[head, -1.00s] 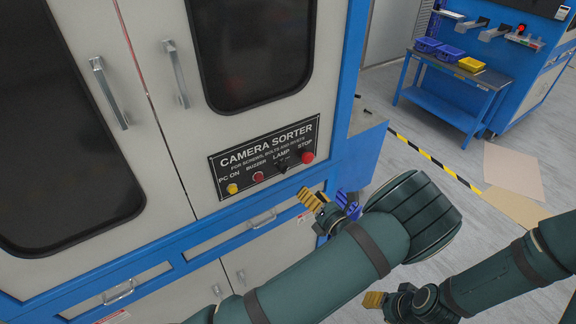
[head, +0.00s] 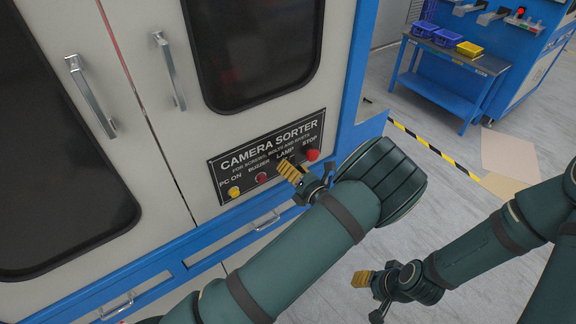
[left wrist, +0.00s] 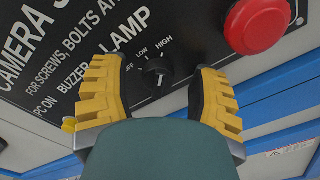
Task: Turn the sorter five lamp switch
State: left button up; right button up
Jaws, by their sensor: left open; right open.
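The black Camera Sorter panel (head: 265,158) is on the front of the sorter cabinet. The lamp switch, a black rotary knob (left wrist: 158,70) with OFF, LOW and HIGH marks, shows in the left wrist view. In the head view the gripper hides the knob. My right gripper (head: 362,279) is open and empty, low over the floor at the right.
The red stop button (head: 312,155) sits close right of the lamp switch; it also shows in the left wrist view (left wrist: 257,24). The red buzzer button (head: 261,177) and yellow PC button (head: 234,191) are to the left. A blue table (head: 440,85) with bins stands far behind.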

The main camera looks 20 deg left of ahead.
pick_arm(q)
jog(key=shift+o, duration=0.3)
grip_shut()
jog(key=shift+n, duration=0.3)
jog(key=n+b, duration=0.2)
jog(key=n, duration=0.2)
jog(key=shift+s+a, duration=0.1)
jog(key=n+b, duration=0.3)
jog(key=n, duration=0.2)
jog(key=shift+s, duration=0.1)
jog(key=n+b, duration=0.4)
jog(key=n, duration=0.1)
jog(key=shift+s+a, duration=0.1)
jog(key=shift+a, duration=0.05)
jog(key=shift+n+b, duration=1.4)
jog(key=shift+n, duration=0.3)
jog(key=shift+r, duration=0.1)
